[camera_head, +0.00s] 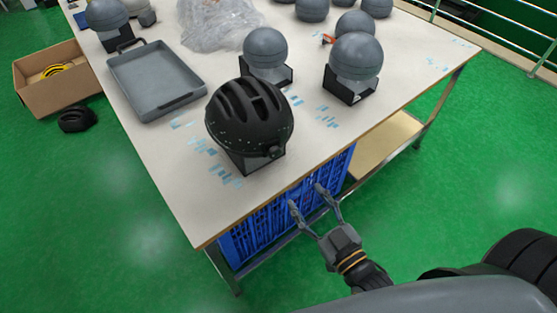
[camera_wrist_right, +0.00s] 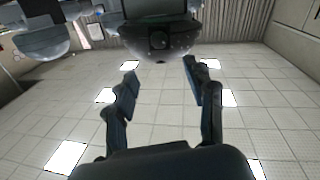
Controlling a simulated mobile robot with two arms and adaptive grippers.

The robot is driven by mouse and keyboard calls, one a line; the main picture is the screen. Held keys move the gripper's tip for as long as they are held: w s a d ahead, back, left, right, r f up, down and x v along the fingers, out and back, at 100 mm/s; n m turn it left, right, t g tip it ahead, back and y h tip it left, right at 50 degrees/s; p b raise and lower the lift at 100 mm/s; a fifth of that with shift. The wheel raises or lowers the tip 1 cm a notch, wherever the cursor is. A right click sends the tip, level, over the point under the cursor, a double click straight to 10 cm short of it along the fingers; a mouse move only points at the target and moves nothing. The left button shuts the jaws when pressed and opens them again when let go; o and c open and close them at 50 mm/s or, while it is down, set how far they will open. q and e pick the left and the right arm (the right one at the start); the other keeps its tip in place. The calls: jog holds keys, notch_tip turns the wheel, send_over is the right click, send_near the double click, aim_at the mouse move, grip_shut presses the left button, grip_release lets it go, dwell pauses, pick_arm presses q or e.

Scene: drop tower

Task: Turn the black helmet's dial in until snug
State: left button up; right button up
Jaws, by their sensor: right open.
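The black helmet (camera_head: 245,118) sits on a dark stand (camera_head: 262,163) near the table's front corner. Its small round dial (camera_head: 275,151) faces the table's front edge, low on the shell. In the right wrist view the dial (camera_wrist_right: 160,41) shows at top middle on the dark helmet (camera_wrist_right: 185,28). My right gripper (camera_head: 305,196) is open and empty, just off the table's front edge. Its fingers (camera_wrist_right: 160,74) stand spread below the dial in the wrist view, apart from it. My left gripper is out of view.
Grey spheres on stands (camera_head: 265,48) (camera_head: 355,57) stand behind the helmet. A grey tray (camera_head: 155,72) and clear plastic (camera_head: 215,22) lie on the table (camera_head: 165,165). A blue crate (camera_head: 265,230) is beneath. A cardboard box (camera_head: 60,92) and black helmet-like object (camera_head: 76,119) are on the floor.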

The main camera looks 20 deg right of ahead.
jog(key=p, duration=0.1)
send_near(277, 155)
jog(key=w, duration=0.3)
jog(key=w+a+p, duration=0.1)
jog(key=w, duration=0.3)
jog(key=shift+a, duration=0.2)
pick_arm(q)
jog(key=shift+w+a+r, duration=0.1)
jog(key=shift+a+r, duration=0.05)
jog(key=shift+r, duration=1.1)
pick_arm(e)
jog(key=shift+w+a+f, duration=0.1)
jog(key=shift+w+a, duration=0.1)
jog(key=shift+w, duration=0.45)
jog(key=shift+c, duration=0.4)
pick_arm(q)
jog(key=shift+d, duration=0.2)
pick_arm(e)
grip_shut()
